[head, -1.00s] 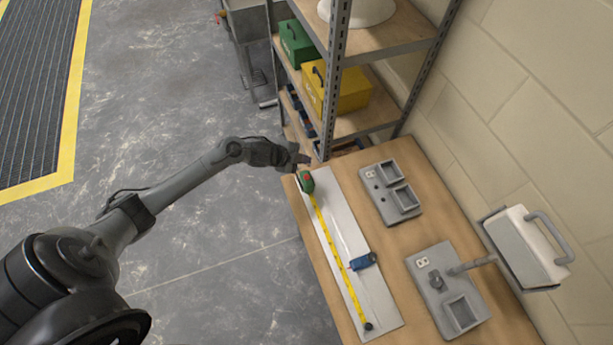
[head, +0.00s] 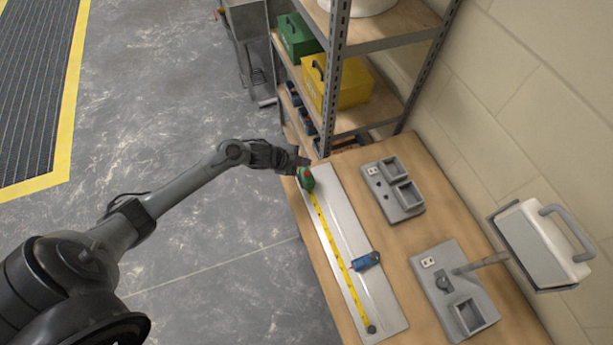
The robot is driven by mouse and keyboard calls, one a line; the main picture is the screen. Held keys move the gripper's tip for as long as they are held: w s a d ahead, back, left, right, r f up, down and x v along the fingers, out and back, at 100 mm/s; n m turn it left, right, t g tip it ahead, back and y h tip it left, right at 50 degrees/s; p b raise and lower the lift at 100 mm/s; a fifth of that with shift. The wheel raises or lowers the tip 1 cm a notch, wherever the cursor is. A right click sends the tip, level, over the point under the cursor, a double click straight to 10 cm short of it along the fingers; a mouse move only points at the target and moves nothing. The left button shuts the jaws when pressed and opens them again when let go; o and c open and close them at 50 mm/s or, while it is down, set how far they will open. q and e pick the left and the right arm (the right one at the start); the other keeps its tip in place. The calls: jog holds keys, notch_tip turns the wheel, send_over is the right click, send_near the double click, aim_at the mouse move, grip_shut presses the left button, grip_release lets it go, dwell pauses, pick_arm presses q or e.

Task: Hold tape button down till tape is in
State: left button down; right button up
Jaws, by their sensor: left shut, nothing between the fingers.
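A green tape measure (head: 306,179) with a red spot on top sits at the far end of a pale board on the bench. Its yellow tape (head: 335,250) is drawn out along the board to a dark round piece (head: 371,329) at the near end. My left gripper (head: 303,162) is shut and empty, right at the far side of the tape measure. I cannot tell whether its fingertips touch the case or the button. My right gripper is not in view.
The pale board (head: 385,296) carries a blue item (head: 365,261) beside the tape. Two grey trays (head: 393,188) (head: 455,290) and a lamp-like panel (head: 541,245) stand to the right. A shelf with green (head: 299,37) and yellow (head: 336,82) toolboxes rises behind.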

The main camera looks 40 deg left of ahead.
aim_at(304, 174)
pick_arm(q)
notch_tip(304, 174, down, 3)
jog(key=shift+f+b, duration=0.2)
jog(key=shift+b, duration=0.8)
jog(key=shift+f, duration=0.45)
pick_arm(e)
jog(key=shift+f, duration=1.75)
pick_arm(q)
jog(key=shift+f+b, duration=0.1)
jog(key=shift+b, duration=0.2)
jog(key=shift+f, duration=0.3)
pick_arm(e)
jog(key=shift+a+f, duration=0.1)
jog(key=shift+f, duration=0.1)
pick_arm(q)
jog(key=shift+f+b, duration=0.35)
jog(key=shift+f, duration=0.05)
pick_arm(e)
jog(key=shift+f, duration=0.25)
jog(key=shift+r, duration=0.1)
pick_arm(q)
jog(key=shift+r+p, duration=0.75)
jog(key=shift+p, duration=0.05)
jog(key=shift+r, duration=0.1)
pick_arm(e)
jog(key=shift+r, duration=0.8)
